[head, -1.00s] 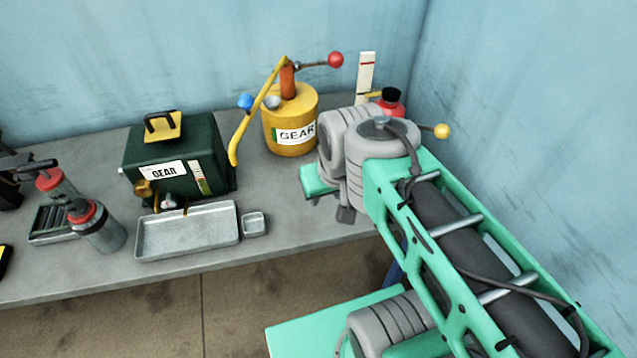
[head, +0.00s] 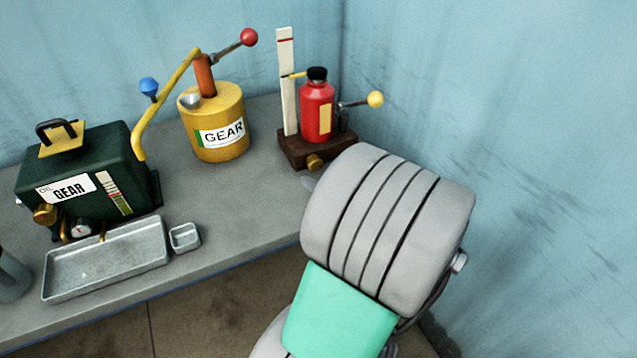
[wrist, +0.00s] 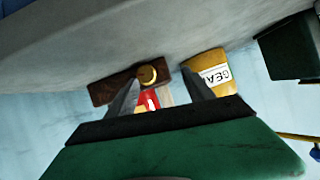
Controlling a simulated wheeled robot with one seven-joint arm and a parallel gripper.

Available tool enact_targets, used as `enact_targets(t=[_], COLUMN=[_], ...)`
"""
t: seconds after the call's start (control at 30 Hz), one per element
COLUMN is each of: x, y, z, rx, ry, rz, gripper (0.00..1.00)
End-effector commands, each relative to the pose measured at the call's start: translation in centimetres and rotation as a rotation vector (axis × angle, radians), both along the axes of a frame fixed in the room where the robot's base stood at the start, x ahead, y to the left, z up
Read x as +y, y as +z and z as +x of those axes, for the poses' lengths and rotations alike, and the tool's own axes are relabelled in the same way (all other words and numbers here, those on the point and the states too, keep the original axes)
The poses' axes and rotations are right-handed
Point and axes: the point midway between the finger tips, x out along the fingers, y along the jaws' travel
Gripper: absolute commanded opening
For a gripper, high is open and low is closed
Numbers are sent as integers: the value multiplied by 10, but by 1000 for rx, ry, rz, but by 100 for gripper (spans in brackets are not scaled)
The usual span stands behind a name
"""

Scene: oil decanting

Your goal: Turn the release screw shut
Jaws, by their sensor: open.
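The release screw appears to be the small brass knob (head: 315,162) low on the front of the dark brown base (head: 298,146) at the table's right end. A red bottle (head: 317,118) with a black cap stands on this base. In the wrist view, the brass knob (wrist: 147,75) shows between my gripper's (wrist: 160,76) two fingers, beyond their tips, nearer the left finger. The fingers are apart and appear empty. In the head view my grey arm blocks the area in front of the base, and the gripper itself is hidden.
A lever with a yellow ball (head: 375,99) sticks out right of the bottle, and a white gauge strip (head: 287,82) stands behind. A yellow GEAR can (head: 214,122), green GEAR box (head: 95,175) and metal tray (head: 110,270) stand left. The wall is close on the right.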

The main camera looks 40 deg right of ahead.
Motion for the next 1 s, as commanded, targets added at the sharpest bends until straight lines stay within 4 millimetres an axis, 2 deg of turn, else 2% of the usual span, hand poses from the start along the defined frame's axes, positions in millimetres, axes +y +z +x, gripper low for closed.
enact_targets(t=[0.03, 0.17, 0.5, 0.6, 0.87, 1.0], x=[-13, -26, -37, -39, -41, -41], y=[-6, -3, -24, -28, -29, -29], z=[-8, -10, 44, 53, 56, 56], rx=[-33, -73, -71, -71, -71, -70], ry=[-41, -75, -69, -70, -74, -74], rz=[-4, -17, -16, -18, -18, -17], gripper=[61, 61, 61, 61, 61, 51])
